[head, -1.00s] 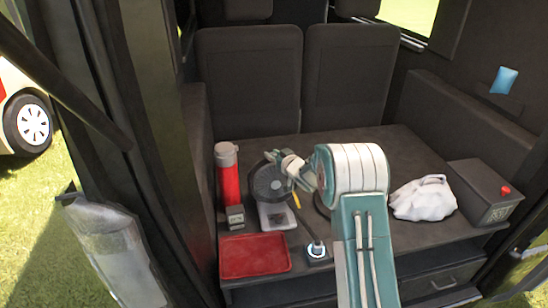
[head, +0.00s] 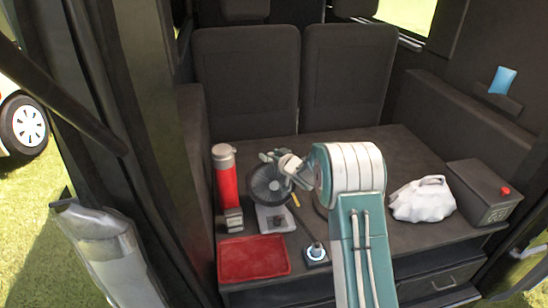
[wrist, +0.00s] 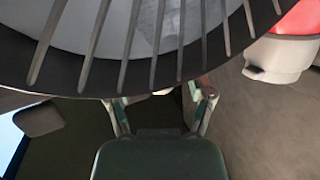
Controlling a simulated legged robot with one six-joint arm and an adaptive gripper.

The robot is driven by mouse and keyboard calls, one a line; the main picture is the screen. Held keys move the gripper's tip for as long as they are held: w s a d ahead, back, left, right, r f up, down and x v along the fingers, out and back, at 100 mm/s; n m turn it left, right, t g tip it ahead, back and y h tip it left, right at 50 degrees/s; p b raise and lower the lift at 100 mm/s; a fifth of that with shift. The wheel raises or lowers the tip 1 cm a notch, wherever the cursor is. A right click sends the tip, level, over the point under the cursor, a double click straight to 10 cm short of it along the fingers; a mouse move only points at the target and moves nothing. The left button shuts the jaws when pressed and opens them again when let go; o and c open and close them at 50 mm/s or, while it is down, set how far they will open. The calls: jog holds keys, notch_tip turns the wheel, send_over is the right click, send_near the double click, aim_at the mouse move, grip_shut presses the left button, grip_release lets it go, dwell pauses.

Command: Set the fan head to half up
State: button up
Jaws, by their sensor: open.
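The desk fan has a dark round grille head (head: 269,186) above a pale square base (head: 290,222), and stands on the dark counter. The head faces roughly toward the head camera; its exact tilt is hard to tell. My gripper (head: 268,157) is at the top edge of the fan head, partly hidden by it. In the wrist view the fan grille (wrist: 150,62) fills the upper part, very close. My open gripper's fingers (wrist: 160,101) show just below its rim, spread apart. Contact with the head cannot be told.
A red flask (head: 226,178) stands close left of the fan, with a small grey box before it. A red tray (head: 254,257) and a small lit device (head: 316,253) lie in front. A white bag (head: 422,199) and dark box (head: 484,190) are at right.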

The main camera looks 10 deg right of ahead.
jog(key=v, duration=1.2)
jog(key=shift+w, duration=0.1)
jog(key=s+d+r+m+g+h, duration=0.25)
jog(key=s+r+h, duration=0.45)
jog(key=s+r, duration=0.55)
jog(key=s+a+g, duration=0.3)
jog(key=s, duration=1)
jog(key=s+a+m+g+y, duration=0.1)
jog(key=s+a+g, duration=0.2)
jog(key=s, duration=1.1)
jog(key=shift+s+a+r, duration=0.2)
jog(key=shift+a+r, duration=0.1)
jog(key=shift+a, duration=0.25)
